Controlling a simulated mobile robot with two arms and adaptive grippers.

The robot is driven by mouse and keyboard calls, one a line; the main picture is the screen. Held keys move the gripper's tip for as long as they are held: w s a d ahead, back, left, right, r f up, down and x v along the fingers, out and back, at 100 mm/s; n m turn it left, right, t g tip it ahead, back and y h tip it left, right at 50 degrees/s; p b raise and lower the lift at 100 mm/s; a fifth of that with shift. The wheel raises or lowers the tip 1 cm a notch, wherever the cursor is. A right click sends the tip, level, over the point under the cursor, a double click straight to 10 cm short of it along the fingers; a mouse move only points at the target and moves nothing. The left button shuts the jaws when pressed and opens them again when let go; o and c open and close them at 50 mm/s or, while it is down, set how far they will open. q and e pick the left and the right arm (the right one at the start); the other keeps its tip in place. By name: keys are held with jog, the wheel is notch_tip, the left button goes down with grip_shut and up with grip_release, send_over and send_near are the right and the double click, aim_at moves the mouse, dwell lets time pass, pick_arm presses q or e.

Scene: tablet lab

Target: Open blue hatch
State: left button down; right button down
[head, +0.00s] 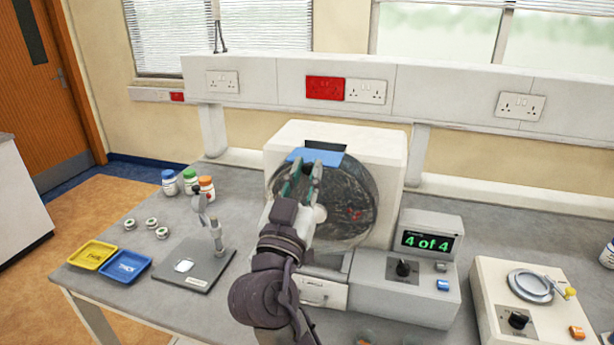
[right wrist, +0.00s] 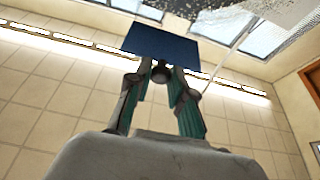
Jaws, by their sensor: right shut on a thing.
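The blue hatch (head: 316,156) is a flat blue plate near the top of the round dark drum face (head: 350,200) of a white machine (head: 385,150). A dark opening shows just behind the plate. My right gripper (head: 305,170) is at the front edge of the hatch. In the right wrist view the hatch (right wrist: 165,45) looks dark blue, and my right gripper (right wrist: 162,75) is shut on a small dark knob under it. My left gripper is not in view.
A control box (head: 410,270) reading "4 of 4" stands right of the drum. Lidded bottles (head: 188,183), a small stand (head: 195,265), a yellow tray (head: 92,254) and a blue tray (head: 124,267) are on the left. Another device (head: 530,300) is at far right.

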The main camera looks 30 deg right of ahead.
jog(key=c, duration=1)
grip_release()
jog(key=shift+c, duration=0.2)
jog(key=v, duration=1.2)
